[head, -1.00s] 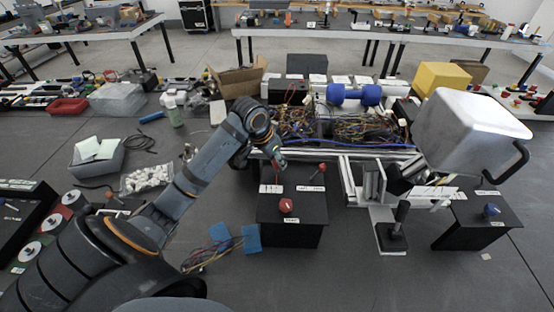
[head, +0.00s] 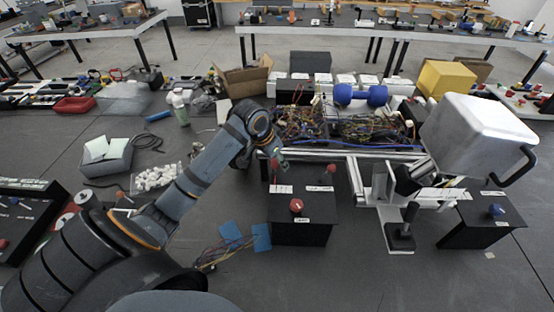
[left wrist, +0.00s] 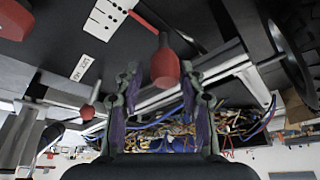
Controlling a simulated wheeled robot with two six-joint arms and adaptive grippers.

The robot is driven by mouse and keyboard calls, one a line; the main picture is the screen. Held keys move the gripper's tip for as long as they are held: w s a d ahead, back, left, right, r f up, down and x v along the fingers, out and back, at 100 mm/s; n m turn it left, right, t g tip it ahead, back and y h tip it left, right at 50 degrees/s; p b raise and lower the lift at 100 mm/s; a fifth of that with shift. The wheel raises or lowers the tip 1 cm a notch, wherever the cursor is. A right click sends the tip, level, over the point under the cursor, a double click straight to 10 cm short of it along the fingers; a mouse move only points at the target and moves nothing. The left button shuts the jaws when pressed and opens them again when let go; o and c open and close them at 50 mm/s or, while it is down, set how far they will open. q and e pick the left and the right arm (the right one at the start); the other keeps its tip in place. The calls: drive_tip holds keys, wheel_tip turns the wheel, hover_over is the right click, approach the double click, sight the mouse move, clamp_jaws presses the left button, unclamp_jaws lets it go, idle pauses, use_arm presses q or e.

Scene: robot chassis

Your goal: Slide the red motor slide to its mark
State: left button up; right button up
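A black box (head: 303,232) stands on the floor near the centre of the head view. On its top are two red-knobbed levers and a red dial (head: 296,205). The left red knob (head: 275,166) stands near a white label; the right red knob (head: 327,173) stands apart. My left gripper (head: 273,158) is above the box's left rear edge, its fingers small and partly hidden there. In the left wrist view its fingers (left wrist: 160,76) are spread, with a red knob (left wrist: 166,63) between or just beyond their tips. Whether they touch it, I cannot tell. My right gripper is not in view.
A chassis with tangled wires (head: 350,128) lies behind the box. White brackets (head: 377,205) and a large white block (head: 478,135) stand to the right. A second black box (head: 480,230) with a blue knob (head: 495,209) is at far right. Blue pads (head: 262,237) lie left of the box.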

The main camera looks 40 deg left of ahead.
use_arm(q)
drive_tip(key=shift+o, duration=0.4)
drive_tip(key=shift+a, duration=0.15)
drive_tip(key=shift+s+r, duration=0.2)
drive_tip(key=shift+r, duration=0.1)
drive_tip(key=v, duration=1.1)
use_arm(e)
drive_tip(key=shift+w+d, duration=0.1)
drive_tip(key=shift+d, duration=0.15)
use_arm(q)
drive_tip(key=shift+s+a+r, duration=0.1)
